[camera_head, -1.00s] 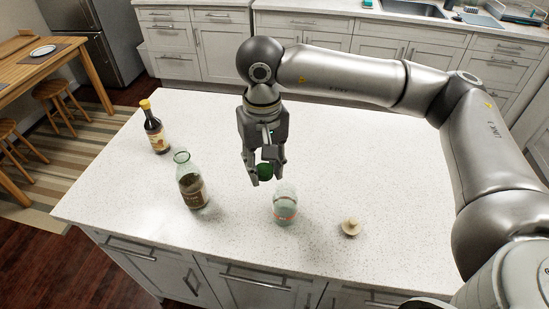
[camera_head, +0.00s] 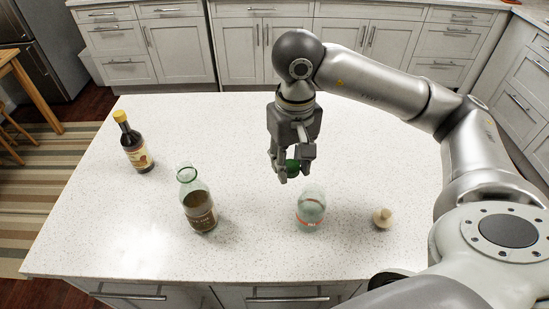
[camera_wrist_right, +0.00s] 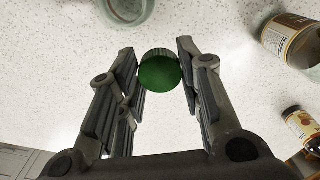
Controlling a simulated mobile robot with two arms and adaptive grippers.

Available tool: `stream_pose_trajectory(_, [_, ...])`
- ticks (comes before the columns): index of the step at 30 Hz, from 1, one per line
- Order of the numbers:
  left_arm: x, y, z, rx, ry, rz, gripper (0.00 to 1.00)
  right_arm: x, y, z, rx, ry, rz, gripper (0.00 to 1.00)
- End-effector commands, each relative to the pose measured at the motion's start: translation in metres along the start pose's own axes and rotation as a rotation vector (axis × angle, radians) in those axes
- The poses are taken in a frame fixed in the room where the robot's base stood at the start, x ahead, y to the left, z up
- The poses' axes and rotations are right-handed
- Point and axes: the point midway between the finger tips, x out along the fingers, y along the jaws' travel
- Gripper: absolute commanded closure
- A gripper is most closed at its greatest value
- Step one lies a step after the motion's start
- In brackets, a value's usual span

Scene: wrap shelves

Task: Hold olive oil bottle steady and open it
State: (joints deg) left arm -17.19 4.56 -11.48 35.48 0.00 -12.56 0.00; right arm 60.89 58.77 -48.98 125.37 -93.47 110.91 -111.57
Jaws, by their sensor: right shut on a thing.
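My right gripper (camera_head: 292,167) is shut on a dark green cap (camera_wrist_right: 160,72) and holds it above the white counter. A glass bottle with a brown label (camera_head: 198,208) stands upright at the left of the gripper, its top open; it looks like the olive oil bottle, though I cannot read the label. It also shows at the right of the right wrist view (camera_wrist_right: 292,42). No gripper touches it. A pale clear glass vessel (camera_head: 311,209) stands in front of the right gripper, apart from it. My left gripper is not in view.
A dark bottle with a yellow cap (camera_head: 134,146) stands at the counter's left. A small beige knob-like object (camera_head: 382,217) lies right of the clear vessel. The white counter (camera_head: 210,130) is bare at the back and between the bottles.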

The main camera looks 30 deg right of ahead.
Motion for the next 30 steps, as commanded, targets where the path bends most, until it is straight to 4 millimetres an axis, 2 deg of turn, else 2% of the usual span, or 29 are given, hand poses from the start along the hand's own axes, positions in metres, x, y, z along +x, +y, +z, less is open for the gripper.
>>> stream_pose_trajectory(1, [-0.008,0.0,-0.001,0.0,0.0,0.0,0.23,0.001,0.001,-0.011,0.004,-0.007,0.001,0.95])
stream_pose_trajectory(10, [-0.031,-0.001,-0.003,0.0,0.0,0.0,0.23,0.031,0.008,-0.073,0.003,-0.006,0.002,0.95])
stream_pose_trajectory(15, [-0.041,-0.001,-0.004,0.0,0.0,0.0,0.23,0.064,0.01,-0.098,0.002,-0.007,0.001,0.95])
stream_pose_trajectory(26, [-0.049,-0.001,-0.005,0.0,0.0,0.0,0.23,0.092,0.013,-0.119,0.0,-0.004,0.002,0.95])
stream_pose_trajectory(30, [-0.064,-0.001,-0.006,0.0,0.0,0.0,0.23,0.109,0.013,-0.117,0.0,-0.006,0.001,0.95])
